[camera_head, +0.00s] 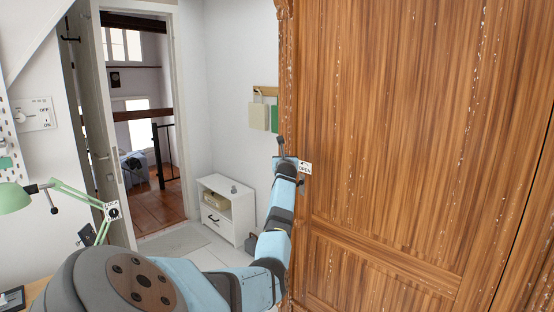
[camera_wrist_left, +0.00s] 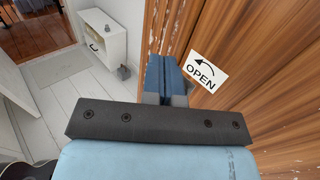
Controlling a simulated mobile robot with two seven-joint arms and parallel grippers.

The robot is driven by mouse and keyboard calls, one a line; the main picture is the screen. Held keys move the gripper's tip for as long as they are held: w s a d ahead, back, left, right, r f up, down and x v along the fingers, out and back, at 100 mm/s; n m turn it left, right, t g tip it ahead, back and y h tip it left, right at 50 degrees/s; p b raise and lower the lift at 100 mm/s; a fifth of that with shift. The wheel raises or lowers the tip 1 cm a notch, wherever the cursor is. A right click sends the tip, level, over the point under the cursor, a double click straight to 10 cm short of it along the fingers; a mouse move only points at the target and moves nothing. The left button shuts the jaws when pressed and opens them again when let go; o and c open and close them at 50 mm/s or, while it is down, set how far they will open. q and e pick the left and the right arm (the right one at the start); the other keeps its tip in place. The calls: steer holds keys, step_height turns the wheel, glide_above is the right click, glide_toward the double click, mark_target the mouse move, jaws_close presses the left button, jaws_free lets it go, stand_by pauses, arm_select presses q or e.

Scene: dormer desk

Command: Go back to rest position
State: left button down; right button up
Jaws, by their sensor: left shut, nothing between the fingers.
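My left arm reaches up through the middle of the head view, and my left gripper (camera_head: 281,143) is at the left edge of a large wooden wardrobe (camera_head: 410,130). In the left wrist view the blue fingers of my left gripper (camera_wrist_left: 163,62) are together with nothing between them. A white OPEN sign (camera_head: 305,167) with a curved arrow is on the wood just right of the gripper. The sign also shows in the left wrist view (camera_wrist_left: 206,70). I cannot tell whether the fingers touch the wood. My right gripper is out of view.
A white cabinet (camera_head: 226,222) stands against the wall left of the wardrobe. A green desk lamp (camera_head: 15,197) is at the far left. An open doorway (camera_head: 140,110) leads to another room. A rug (camera_head: 178,243) and clear white floor lie before it.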

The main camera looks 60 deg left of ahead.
arm_select(q)
steer(key=s, duration=0.2)
steer(key=s+d, duration=0.1)
steer(key=s, duration=0.1)
steer(key=shift+d, duration=0.15)
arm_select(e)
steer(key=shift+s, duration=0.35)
